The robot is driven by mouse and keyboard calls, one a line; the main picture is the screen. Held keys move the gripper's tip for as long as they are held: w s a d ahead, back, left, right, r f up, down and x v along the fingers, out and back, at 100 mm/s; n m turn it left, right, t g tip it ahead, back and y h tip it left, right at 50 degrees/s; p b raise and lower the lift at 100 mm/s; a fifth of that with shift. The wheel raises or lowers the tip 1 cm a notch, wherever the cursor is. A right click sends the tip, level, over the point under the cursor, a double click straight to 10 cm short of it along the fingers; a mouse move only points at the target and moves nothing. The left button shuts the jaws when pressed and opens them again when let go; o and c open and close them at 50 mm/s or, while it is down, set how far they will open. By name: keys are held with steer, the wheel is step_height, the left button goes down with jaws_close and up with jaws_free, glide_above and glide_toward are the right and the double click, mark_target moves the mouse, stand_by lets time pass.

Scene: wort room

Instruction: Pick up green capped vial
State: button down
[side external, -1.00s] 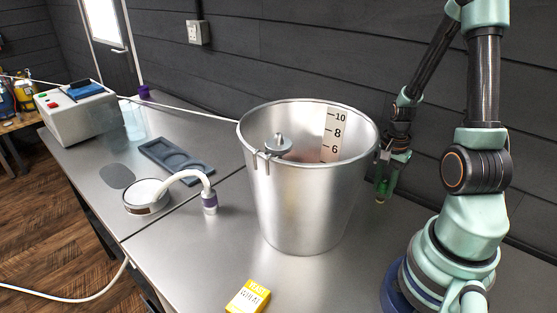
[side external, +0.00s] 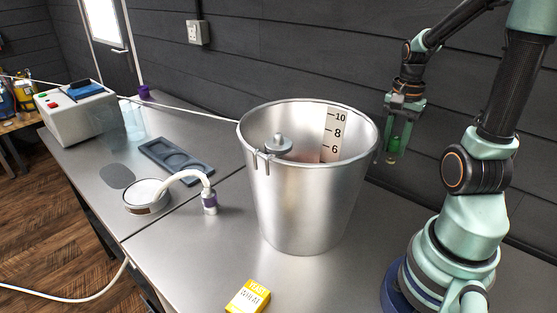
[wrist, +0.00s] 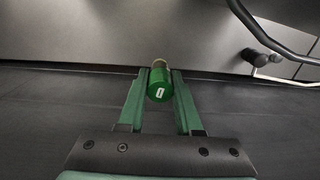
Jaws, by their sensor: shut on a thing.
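The green capped vial (wrist: 159,88) is between the two green fingers of my gripper (wrist: 158,82) in the wrist view, with a white mark on its cap. My gripper is shut on it. In the side external view my gripper (side external: 397,140) is right of the large metal bucket, close to its rim and in front of the dark wall. The vial (side external: 400,132) shows only as a green patch between the fingers, and much of it is hidden there. It is held above the table.
The metal bucket (side external: 305,205) with a number scale stands mid-table. A yellow packet (side external: 248,297) lies in front. Left are a white round dish with a hose (side external: 147,197), a dark tray (side external: 176,158) and a grey machine (side external: 78,110). The dark wall (side external: 270,50) is close behind.

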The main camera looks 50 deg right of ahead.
mark_target(396, 138)
step_height(396, 138, up, 7)
steer(key=shift+r, duration=0.1)
stand_by(0.5)
